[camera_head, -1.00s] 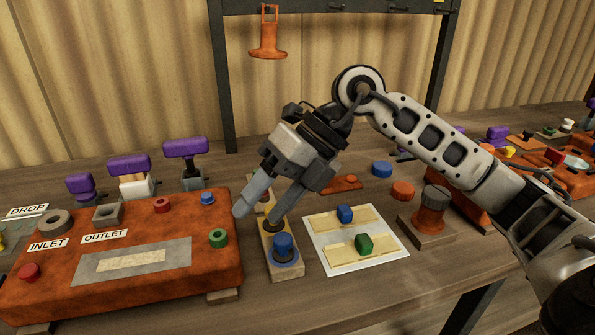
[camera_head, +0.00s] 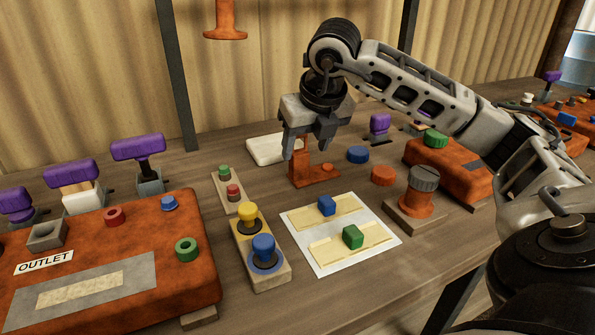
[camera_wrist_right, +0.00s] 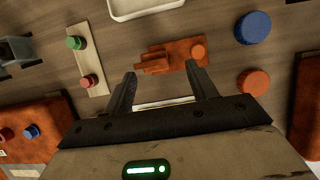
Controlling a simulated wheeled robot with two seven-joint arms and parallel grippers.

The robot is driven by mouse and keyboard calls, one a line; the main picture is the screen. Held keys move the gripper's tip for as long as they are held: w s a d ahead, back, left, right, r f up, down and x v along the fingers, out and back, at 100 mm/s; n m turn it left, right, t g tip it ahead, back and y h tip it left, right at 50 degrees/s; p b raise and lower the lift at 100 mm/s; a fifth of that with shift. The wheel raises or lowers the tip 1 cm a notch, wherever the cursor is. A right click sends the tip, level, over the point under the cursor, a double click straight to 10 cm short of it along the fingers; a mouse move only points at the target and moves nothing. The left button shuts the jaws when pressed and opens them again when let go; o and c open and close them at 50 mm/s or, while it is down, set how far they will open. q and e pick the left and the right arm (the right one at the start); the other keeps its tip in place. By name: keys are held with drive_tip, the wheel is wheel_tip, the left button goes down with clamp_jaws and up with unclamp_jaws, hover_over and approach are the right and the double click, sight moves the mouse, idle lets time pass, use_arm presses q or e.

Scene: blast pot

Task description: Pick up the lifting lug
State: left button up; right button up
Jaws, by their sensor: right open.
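The lifting lug appears to be the orange bracket (camera_head: 312,178) with a flat base and an upright part, standing on the table behind the white sheet. It also shows in the right wrist view (camera_wrist_right: 180,55), with a round orange knob on its base. My right gripper (camera_head: 306,150) is open and points down over the lug's upright part. In the right wrist view the upright part lies just beyond the fingertips (camera_wrist_right: 160,72), roughly between them. I cannot tell whether a finger touches it. My left gripper is not in view.
A white tray (camera_head: 270,150) is behind the lug. Blue (camera_head: 358,154) and orange (camera_head: 383,175) discs lie to its right, and a two-button strip (camera_head: 229,192) to its left. The white sheet (camera_head: 318,262) with blue and green blocks is in front. An orange post (camera_head: 419,200) stands at right.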

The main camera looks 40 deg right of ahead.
sight(301, 153)
drive_tip(key=shift+x, duration=2.75)
drive_tip(key=shift+w+a+r, duration=0.15)
drive_tip(key=shift+a, duration=0.05)
clamp_jaws()
drive_tip(key=shift+r, duration=0.1)
